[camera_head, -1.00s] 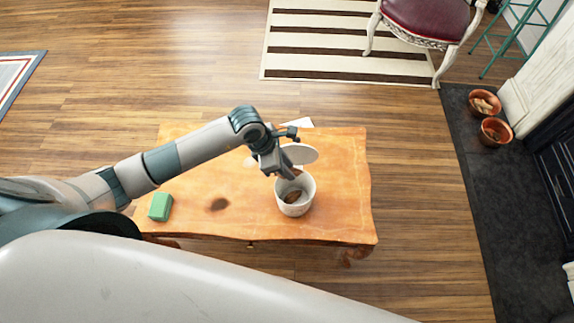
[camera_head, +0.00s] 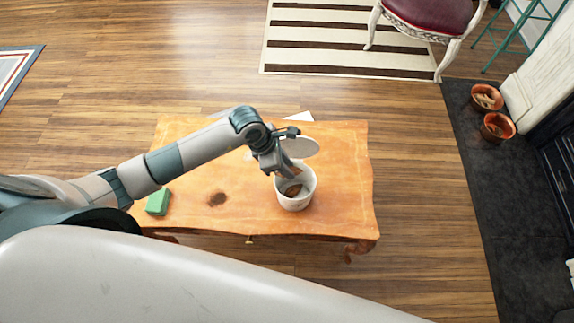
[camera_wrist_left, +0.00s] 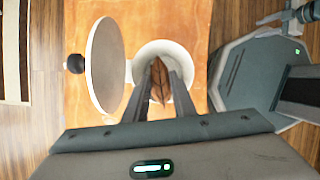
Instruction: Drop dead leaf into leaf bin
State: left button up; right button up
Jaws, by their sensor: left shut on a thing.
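The dead leaf is brown and shows between the fingers in the left wrist view (camera_wrist_left: 160,80). The leaf bin (camera_head: 297,202) is a white round bin standing on the right part of the wooden table, with its round white lid (camera_head: 303,147) raised at the far side. The bin's rim also shows in the left wrist view (camera_wrist_left: 163,46). My left gripper (camera_head: 289,178) is shut on the leaf, with its fingertips at the bin's mouth. The brown leaf is seen against the bin's inside; how deep it sits I cannot tell. My right gripper is not in view.
The wooden table (camera_head: 335,195) has free room right of the bin. Two terracotta pots (camera_head: 497,127) stand at the far right, and a red-seated chair (camera_head: 428,18) at the back.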

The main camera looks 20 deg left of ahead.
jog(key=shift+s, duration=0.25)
pick_arm(q)
jog(key=o, duration=1.1)
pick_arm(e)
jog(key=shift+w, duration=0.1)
pick_arm(q)
jog(key=shift+r, duration=0.2)
jog(key=shift+a+r, duration=0.3)
jog(key=shift+r, duration=0.25)
jog(key=b+v, duration=0.3)
jog(key=v, duration=1.2)
jog(key=shift+s+r, duration=0.2)
jog(key=shift+r, duration=0.2)
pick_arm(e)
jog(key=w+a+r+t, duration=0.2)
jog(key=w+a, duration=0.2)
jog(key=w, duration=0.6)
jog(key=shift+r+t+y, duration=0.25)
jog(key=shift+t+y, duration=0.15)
